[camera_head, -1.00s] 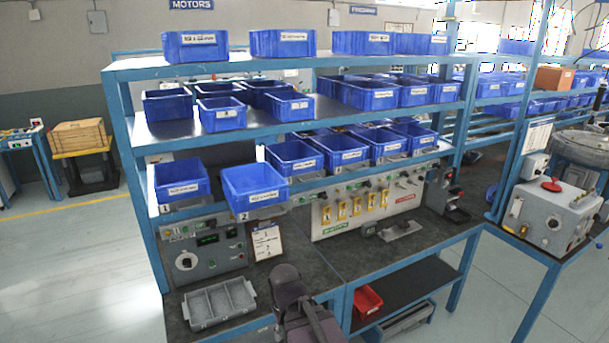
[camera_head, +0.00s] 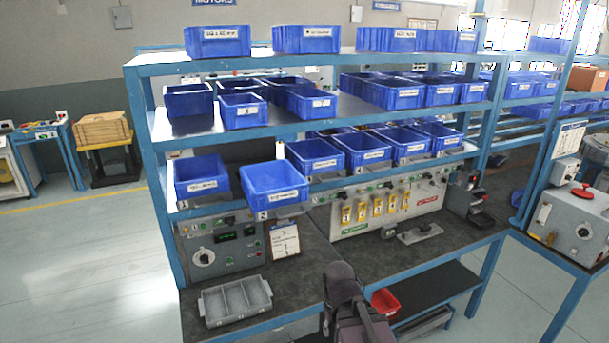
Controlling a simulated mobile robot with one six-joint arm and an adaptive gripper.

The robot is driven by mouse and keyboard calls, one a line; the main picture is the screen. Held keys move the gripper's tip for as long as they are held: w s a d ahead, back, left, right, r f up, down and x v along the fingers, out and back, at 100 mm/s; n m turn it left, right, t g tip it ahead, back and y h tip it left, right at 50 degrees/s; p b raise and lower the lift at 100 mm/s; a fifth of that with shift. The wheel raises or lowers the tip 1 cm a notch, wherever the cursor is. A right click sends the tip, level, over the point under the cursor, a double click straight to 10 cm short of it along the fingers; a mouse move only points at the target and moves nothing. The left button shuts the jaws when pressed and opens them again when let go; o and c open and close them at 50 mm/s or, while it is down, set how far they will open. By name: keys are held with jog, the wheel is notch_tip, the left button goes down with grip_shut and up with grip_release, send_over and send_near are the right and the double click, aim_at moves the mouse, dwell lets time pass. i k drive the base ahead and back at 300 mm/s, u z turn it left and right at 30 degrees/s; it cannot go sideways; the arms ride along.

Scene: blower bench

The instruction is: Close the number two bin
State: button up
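The number two bin (camera_head: 274,190) is an open blue bin with a white front label, on the lower shelf of the blue rack. It sticks out past the shelf's front edge, further forward than its neighbours. A small tag with a 2 (camera_head: 262,215) shows below its front left corner. The number one bin (camera_head: 202,180) sits to its left, further back. A dark part of my arm shows at the bottom centre, below and right of the number two bin and apart from it. My gripper's fingers cannot be made out.
Below the bin are a grey control panel (camera_head: 222,245), a small sign card (camera_head: 284,241) and a grey divided tray (camera_head: 236,301) on the bench. More blue bins (camera_head: 313,157) stand to the right on the same shelf. Open floor (camera_head: 90,270) lies to the left.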

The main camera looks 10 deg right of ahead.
aim_at(274, 188)
jog(key=u, duration=0.05)
jog(key=i, duration=1)
jog(key=z, duration=0.05)
